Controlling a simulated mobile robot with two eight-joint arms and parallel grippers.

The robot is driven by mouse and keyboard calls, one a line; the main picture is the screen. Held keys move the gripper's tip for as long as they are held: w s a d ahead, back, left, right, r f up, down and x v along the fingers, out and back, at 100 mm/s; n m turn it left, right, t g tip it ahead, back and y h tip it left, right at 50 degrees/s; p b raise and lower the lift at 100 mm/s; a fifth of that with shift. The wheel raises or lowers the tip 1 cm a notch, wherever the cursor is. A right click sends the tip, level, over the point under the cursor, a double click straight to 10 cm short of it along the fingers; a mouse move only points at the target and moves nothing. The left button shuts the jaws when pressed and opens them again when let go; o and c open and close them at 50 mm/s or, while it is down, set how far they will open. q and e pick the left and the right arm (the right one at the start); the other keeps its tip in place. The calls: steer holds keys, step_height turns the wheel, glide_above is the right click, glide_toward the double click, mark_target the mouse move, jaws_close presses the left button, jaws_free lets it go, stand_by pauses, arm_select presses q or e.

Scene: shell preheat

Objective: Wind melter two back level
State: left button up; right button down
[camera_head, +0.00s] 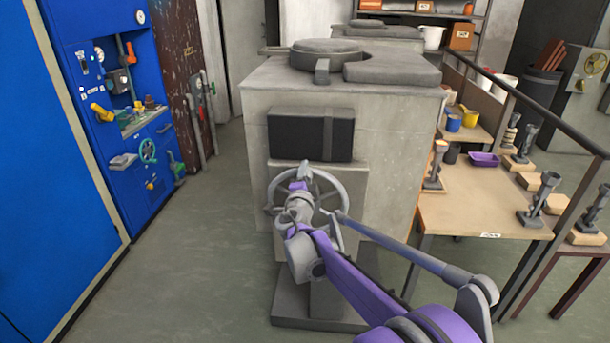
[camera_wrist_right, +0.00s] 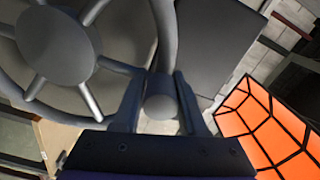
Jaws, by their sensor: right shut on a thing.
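A grey concrete melter (camera_head: 395,150) stands in the middle of the head view, its top looking level. A grey spoked handwheel (camera_head: 344,190) is on its front, below a black panel (camera_head: 310,135). My right gripper (camera_head: 298,190) is at the wheel, covering part of it. In the right wrist view the handwheel (camera_wrist_right: 55,45) fills the upper left. There my right gripper (camera_wrist_right: 160,95) has its fingers on both sides of the wheel's round grey handle (camera_wrist_right: 160,106) and is shut on it. My left gripper is in neither view. I cannot read a number on the melter.
A second melter (camera_head: 385,32) stands behind. A wooden bench (camera_head: 465,213) with several tools and a purple tray (camera_head: 484,159) is on the right, by a dark rail (camera_head: 525,105). A blue cabinet (camera_head: 85,45) with valves is on the left. Floor between is clear.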

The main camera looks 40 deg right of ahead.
steer(key=shift+d+r, duration=0.25)
steer(key=c, duration=0.6)
jaws_free()
steer(key=shift+o, duration=0.5)
steer(key=shift+f, duration=0.1)
steer(key=shift+a, duration=0.2)
steer(key=shift+s+a+f+b, duration=0.15)
steer(key=shift+s+a+b, duration=0.1)
steer(key=shift+b, duration=0.1)
steer(key=b+v, duration=0.7)
steer(key=v, duration=0.3)
